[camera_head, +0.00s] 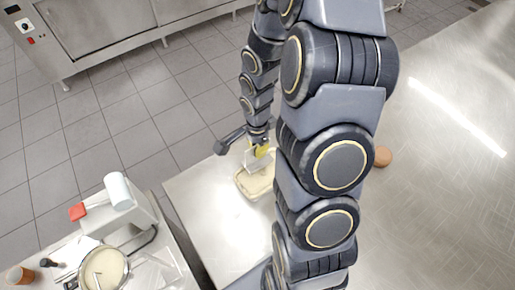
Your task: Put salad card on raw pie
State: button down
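The pie (243,187) is pale, in a rectangular shape with a light rim, and sits on the steel table near the middle of the head view. My arm hides its right side. My gripper (259,158) points down right over the far part of the pie. A small yellow patch (263,150) and a pale flat piece show at its tip. They may be the salad card, but they are too small to tell. Whether the fingers are shut on it, and whether it touches the pie, I cannot tell.
A steel table (195,195) lies under the pie, with clear room to its left. A brown round object (382,157) lies right of my arm.

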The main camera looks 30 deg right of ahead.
jog(key=shift+f, duration=0.3)
jog(key=c, duration=1.7)
grip_release()
jog(key=shift+f, duration=0.15)
jog(key=shift+c, duration=0.2)
jog(key=o, duration=0.6)
